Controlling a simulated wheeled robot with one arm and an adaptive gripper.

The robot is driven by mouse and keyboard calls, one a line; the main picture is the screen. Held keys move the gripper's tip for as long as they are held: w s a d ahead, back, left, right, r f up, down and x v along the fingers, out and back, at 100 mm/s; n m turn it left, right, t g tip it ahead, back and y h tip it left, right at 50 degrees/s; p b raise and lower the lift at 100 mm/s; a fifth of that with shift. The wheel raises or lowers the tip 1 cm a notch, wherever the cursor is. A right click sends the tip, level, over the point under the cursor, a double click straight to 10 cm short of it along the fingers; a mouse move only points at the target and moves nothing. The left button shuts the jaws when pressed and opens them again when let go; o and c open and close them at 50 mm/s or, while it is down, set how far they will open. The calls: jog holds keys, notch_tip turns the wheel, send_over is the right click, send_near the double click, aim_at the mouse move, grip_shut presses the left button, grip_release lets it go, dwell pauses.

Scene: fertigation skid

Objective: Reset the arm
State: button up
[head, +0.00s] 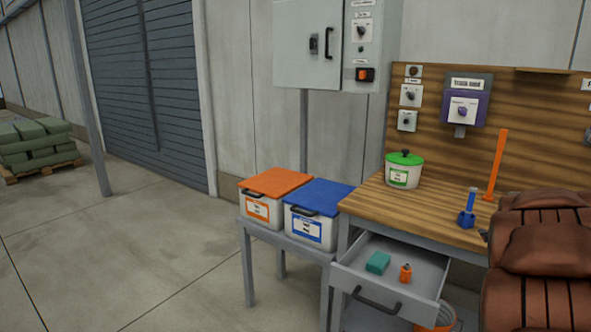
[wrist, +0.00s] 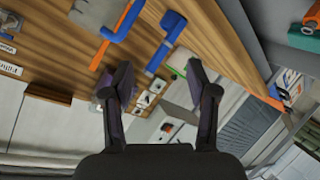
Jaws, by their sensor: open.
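My gripper (wrist: 158,72) shows in the wrist view with its two dark fingers spread apart and nothing between them. The wrist view is strongly tilted, with the wooden workbench (wrist: 225,50) and the wall panels beyond the fingers. I cannot make out my gripper in the head view. The workbench also shows in the head view (head: 430,208), at the right.
An open drawer (head: 345,272) under the bench holds a teal block (head: 378,263) and a small orange item (head: 405,273). A green-lidded pot (head: 404,170), blue upright piece (head: 468,212) and orange bar (head: 496,165) stand on the bench.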

jog(key=s+a+f+m+g+y, duration=0.15)
jog(key=s+a+f+g, duration=0.3)
jog(key=s+a, duration=0.9)
jog(key=s+a+f+g+y, duration=0.3)
jog(key=s+a+f+g, duration=0.15)
jog(key=s+a, duration=0.9)
jog(key=s+a+f+m+g+y, duration=0.15)
jog(key=s+a+f+g, duration=0.35)
jog(key=s+a, duration=0.8)
notch_tip(320, 180, up, 16)
jog(key=d+p, duration=0.1)
jog(key=p, duration=1.3)
jog(key=shift+w+r+n, duration=0.15)
jog(key=shift+w+n, duration=0.05)
jog(key=shift+n, duration=0.1)
jog(key=shift+d, duration=0.1)
jog(key=shift+c, duration=0.2)
